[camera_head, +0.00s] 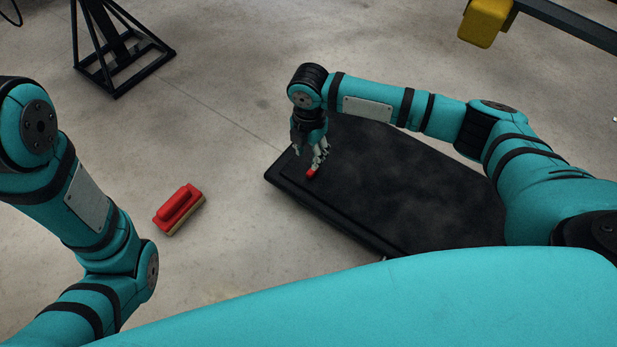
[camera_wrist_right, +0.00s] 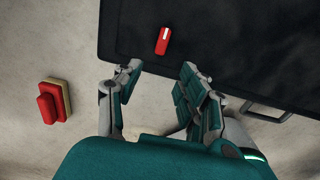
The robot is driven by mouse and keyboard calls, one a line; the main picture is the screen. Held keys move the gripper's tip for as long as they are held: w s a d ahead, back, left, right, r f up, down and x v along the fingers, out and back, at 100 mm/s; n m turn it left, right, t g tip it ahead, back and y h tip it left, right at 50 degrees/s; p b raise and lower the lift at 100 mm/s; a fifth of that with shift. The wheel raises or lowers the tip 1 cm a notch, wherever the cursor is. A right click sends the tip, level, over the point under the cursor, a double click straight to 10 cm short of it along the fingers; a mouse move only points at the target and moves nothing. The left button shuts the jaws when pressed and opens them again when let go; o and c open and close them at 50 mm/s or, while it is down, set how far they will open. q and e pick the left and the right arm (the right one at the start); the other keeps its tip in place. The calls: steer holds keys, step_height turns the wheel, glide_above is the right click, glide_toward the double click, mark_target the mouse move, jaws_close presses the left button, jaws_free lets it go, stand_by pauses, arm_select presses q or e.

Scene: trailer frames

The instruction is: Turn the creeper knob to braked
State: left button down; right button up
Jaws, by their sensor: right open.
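The creeper (camera_head: 400,195) is a low black board on the floor, and it also fills the upper part of the right wrist view (camera_wrist_right: 240,60). Its knob (camera_head: 312,174) is small and red, near the board's left end. In the right wrist view the knob (camera_wrist_right: 162,41) is an elongated red piece with a white mark at its upper end. My right gripper (camera_head: 318,160) is at the knob in the head view. In the wrist view its open fingers (camera_wrist_right: 160,88) are spread below the knob with nothing between them. My left gripper is out of view.
A red-handled brush (camera_head: 180,208) lies on the concrete floor left of the creeper. A black stand base (camera_head: 120,55) is at the upper left. A yellow block on a dark bar (camera_head: 487,22) is at the upper right. The floor between is clear.

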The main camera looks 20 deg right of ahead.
mark_target(309, 174)
step_height(309, 174, down, 10)
steer(key=b, duration=0.5)
steer(key=shift+r+b, duration=0.25)
steer(key=shift+b, duration=0.05)
steer(key=shift+c, duration=0.5)
jaws_close()
